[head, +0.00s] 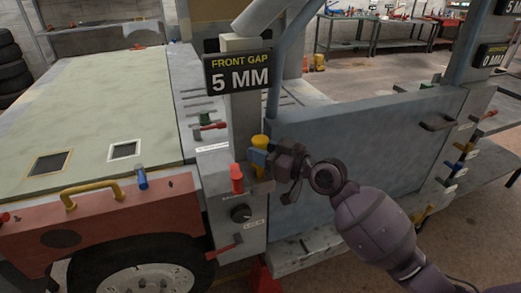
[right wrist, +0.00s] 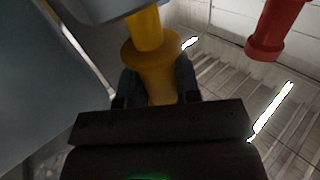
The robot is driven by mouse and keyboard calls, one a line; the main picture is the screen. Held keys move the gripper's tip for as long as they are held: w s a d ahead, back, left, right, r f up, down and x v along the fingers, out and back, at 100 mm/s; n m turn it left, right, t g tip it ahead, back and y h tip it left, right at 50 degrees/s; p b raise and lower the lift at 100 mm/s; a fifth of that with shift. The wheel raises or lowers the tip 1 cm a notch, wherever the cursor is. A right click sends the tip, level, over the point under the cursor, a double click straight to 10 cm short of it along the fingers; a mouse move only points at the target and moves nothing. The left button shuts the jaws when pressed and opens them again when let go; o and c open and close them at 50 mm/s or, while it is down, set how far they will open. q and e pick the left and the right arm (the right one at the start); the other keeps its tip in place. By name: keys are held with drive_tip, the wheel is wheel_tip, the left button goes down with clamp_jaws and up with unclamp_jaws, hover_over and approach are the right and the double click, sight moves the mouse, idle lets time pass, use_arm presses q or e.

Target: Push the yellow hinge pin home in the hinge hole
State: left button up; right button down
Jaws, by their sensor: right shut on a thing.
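The yellow hinge pin (head: 260,141) stands roughly upright at the hinge post, below the front gap sign. My right gripper (head: 267,158) reaches it from the right and is shut on it. In the right wrist view, the pin (right wrist: 150,55) has a wide collar, and its thicker end lies between the two dark fingers. Its narrower part runs towards a grey-blue block (right wrist: 105,8) at the top edge. The hinge hole itself is hidden, so I cannot tell how deep the pin sits. My left gripper is not in view.
The blue-grey door panel (head: 375,145) fills the right side. The front gap sign (head: 241,73) reads 5 MM. A red fender (head: 110,220) is at left.

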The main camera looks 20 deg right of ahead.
drive_tip(key=shift+f+b, duration=0.35)
drive_tip(key=shift+f, duration=0.15)
drive_tip(key=shift+f+b, duration=0.35)
drive_tip(key=shift+f, duration=0.15)
drive_tip(key=shift+f+b, duration=0.4)
drive_tip(key=shift+f, duration=0.1)
drive_tip(key=c, duration=0.8)
unclamp_jaws()
drive_tip(key=shift+o, duration=0.2)
drive_tip(key=shift+s+f, duration=0.1)
drive_tip(key=b+v, duration=0.1)
drive_tip(key=v, duration=0.9)
drive_tip(key=shift+s+d+b, duration=0.15)
drive_tip(key=shift+d+b, duration=0.15)
drive_tip(key=shift+b, duration=0.1)
